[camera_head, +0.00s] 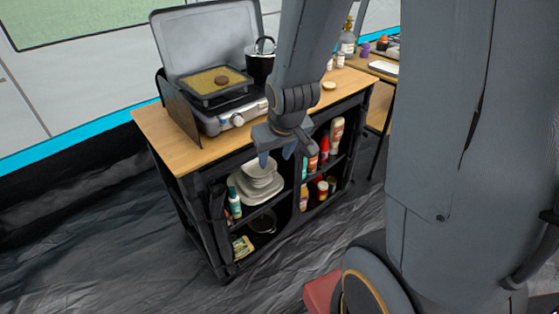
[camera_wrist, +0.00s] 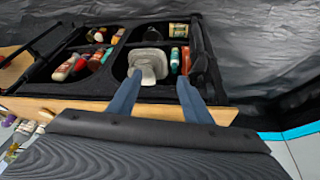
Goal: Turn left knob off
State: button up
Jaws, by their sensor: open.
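The camp stove (camera_head: 212,123) stands on the wooden top of a black cabinet, its grey lid raised. Its left knob (camera_head: 238,119) shows on the front panel as a small round silver knob; I cannot tell its turn angle. The right part of the panel is hidden behind my arm. My gripper (camera_head: 276,158) is open and empty, in front of the cabinet, lower and to the right of the left knob and apart from it. In the wrist view my gripper (camera_wrist: 158,88) has its two blue fingers spread before the shelves. The stove and knob do not show there.
The cabinet (camera_head: 187,153) holds plates (camera_head: 259,178) and several bottles. A side table with small items stands behind on the right. Floor before the cabinet is clear.

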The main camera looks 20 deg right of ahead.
jog(key=shift+m+g, duration=0.3)
jog(key=shift+g, duration=0.6)
jog(key=s, duration=0.1)
jog(key=s+r, duration=0.1)
jog(key=s, duration=0.1)
jog(key=s+a, duration=0.1)
jog(key=s, duration=0.1)
jog(key=shift+r+p, duration=0.3)
jog(key=shift+r, duration=0.1)
